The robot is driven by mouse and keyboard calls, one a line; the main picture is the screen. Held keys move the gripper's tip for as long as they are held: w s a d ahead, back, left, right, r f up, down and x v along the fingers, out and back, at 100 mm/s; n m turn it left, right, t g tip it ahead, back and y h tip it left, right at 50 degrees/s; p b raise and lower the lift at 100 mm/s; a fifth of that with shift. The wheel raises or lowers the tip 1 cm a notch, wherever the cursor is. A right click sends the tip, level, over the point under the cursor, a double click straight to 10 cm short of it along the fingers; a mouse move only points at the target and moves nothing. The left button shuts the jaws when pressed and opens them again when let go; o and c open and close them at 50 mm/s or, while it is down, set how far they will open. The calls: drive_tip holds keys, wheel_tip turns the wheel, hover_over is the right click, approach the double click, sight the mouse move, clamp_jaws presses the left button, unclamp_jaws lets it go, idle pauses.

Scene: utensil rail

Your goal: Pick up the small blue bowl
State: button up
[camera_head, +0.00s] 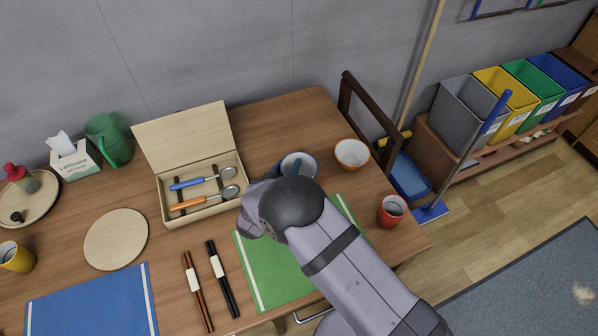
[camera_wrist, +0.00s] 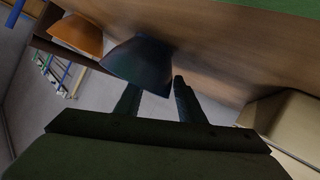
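The small blue bowl (camera_head: 311,160) stands on the table near its back edge, partly hidden by my arm in the head view. It has a white inside and a blue rim. In the wrist view the bowl (camera_wrist: 140,64) looks dark blue, and its rim is at my fingers. My gripper (camera_wrist: 155,88) is open, with its two fingers apart. One fingertip is hidden by the bowl's wall; the other shows beside the bowl on the outside. I see no clear grip on the wall. The head view shows a dark finger reaching into the bowl.
An orange-and-white bowl (camera_head: 352,153) stands close on the right. A red cup (camera_head: 391,210) is at the right edge. An open wooden box (camera_head: 202,213) with two utensils lies left. A green placemat (camera_head: 270,272) lies under my arm.

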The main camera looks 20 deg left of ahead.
drive_tip(key=shift+c, duration=0.6)
clamp_jaws()
